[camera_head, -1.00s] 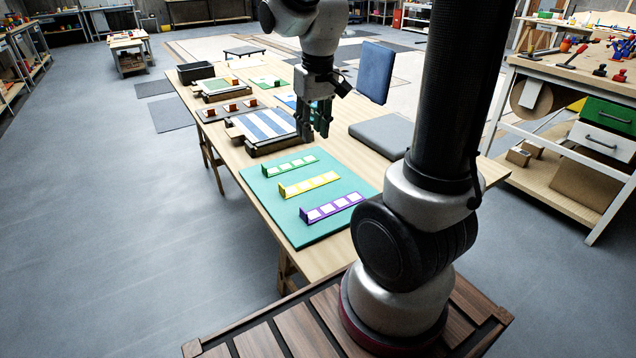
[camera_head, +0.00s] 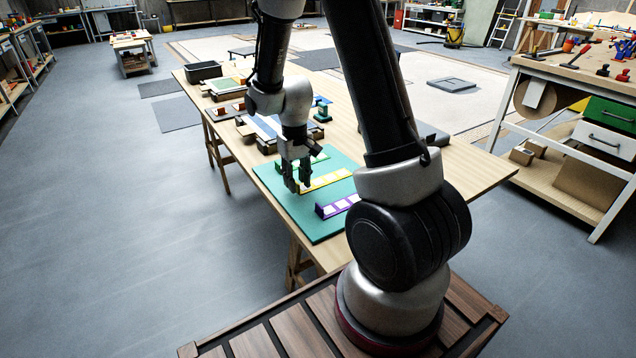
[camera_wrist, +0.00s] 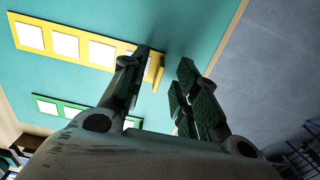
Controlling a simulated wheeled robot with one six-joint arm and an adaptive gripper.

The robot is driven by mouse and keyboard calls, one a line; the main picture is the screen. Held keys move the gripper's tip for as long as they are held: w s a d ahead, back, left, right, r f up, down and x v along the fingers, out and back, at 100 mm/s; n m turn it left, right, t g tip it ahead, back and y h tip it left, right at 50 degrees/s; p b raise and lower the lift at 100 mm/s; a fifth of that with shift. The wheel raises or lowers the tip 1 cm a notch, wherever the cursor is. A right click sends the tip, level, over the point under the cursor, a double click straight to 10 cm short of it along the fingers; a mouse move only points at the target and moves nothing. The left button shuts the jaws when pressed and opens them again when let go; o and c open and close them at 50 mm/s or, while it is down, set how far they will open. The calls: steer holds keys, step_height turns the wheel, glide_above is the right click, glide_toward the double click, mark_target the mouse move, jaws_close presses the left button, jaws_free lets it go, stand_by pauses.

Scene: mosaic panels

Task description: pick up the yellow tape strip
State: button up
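The yellow tape strip (camera_head: 326,180) lies on a teal mat (camera_head: 301,222), between a green strip (camera_head: 316,159) and a purple strip (camera_head: 328,210). It carries several white squares and has an upright tab at one end. My gripper (camera_head: 297,187) is over the strip's left end in the head view and partly hides it. In the wrist view, my gripper (camera_wrist: 163,88) is open, fingers apart, with the yellow strip (camera_wrist: 84,48) running off to the left. Its end tab shows between the fingers, partly behind the left one. I cannot tell whether they touch it.
The green strip (camera_wrist: 60,111) lies beside the yellow one in the wrist view. A striped panel (camera_head: 262,127), a green-black item (camera_head: 321,112) and a dark bin (camera_head: 203,72) stand farther back on the wooden table (camera_head: 440,180). The table's right side is mostly clear.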

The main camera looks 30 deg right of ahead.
steer(key=shift+f, duration=0.35)
jaws_close()
